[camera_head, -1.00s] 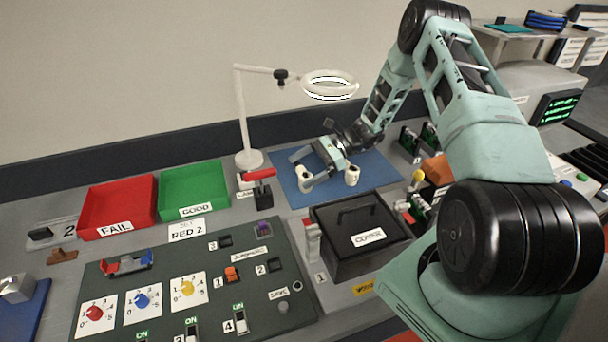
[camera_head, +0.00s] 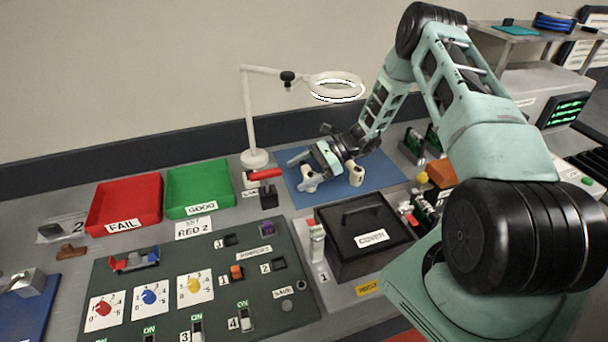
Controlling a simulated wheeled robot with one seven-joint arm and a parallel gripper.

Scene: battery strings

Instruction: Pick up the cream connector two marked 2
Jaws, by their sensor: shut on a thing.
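Two cream connectors are at the blue mat (camera_head: 385,177). The left cream connector (camera_head: 308,184) is between my gripper's fingers. The right cream connector (camera_head: 356,174) stands upright on the mat, clear of the fingers. The marks on both are too small to read. My gripper (camera_head: 310,176) reaches down over the mat from the right and is shut on the left connector. Its fingers partly hide that connector, and I cannot tell whether it is off the mat.
A magnifier lamp (camera_head: 250,115) stands behind the mat. A red-handled lever (camera_head: 266,176) is to its left, beside the green GOOD tray (camera_head: 200,187) and red FAIL tray (camera_head: 124,202). A black COVER box (camera_head: 365,238) stands in front. The panel (camera_head: 190,265) fills the front left.

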